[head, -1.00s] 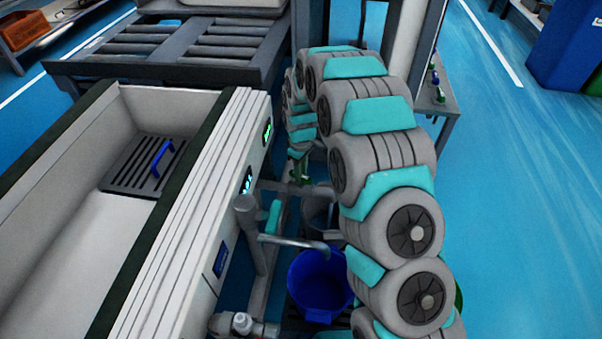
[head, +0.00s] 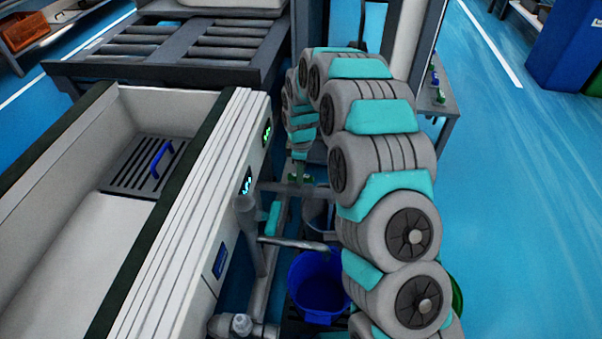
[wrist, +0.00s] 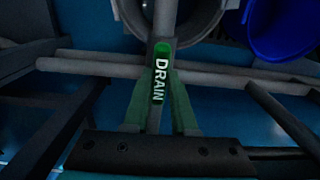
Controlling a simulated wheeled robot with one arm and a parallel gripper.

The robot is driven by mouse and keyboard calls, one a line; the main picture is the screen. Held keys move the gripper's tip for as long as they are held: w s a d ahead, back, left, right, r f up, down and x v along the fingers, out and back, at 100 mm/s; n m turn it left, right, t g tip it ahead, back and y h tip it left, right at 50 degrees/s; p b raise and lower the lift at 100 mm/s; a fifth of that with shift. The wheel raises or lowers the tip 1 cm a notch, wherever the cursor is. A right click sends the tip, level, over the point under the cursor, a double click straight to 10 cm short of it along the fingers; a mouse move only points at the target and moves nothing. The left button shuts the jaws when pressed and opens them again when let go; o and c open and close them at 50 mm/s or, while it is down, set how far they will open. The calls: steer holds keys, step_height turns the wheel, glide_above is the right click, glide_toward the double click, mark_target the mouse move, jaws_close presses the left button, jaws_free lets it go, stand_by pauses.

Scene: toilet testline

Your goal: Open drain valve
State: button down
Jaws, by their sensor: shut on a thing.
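The drain valve handle (wrist: 160,88) is a narrow green lever with the white word DRAIN, in the middle of the wrist view. My gripper (wrist: 161,70) has green fingers, one on each side of the handle, and is shut on it. In the head view, the small green part of my gripper (head: 298,178) shows beside the pipework, to the right of the white basin's (head: 200,200) panelled side. My arm and the pipes hide most of the valve there.
A blue bucket (head: 318,290) stands on the right of the basin, below a grey pipe spout (head: 295,243). In the wrist view, a grey round container (wrist: 195,20) and the blue bucket (wrist: 280,28) are at the top. Grey pipes (wrist: 100,66) cross behind the handle. Open blue floor lies to the right.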

steer(key=shift+d, duration=0.1)
steer(key=c, duration=0.7)
jaws_free()
steer(key=shift+r, duration=0.15)
steer(key=shift+r, duration=3.8)
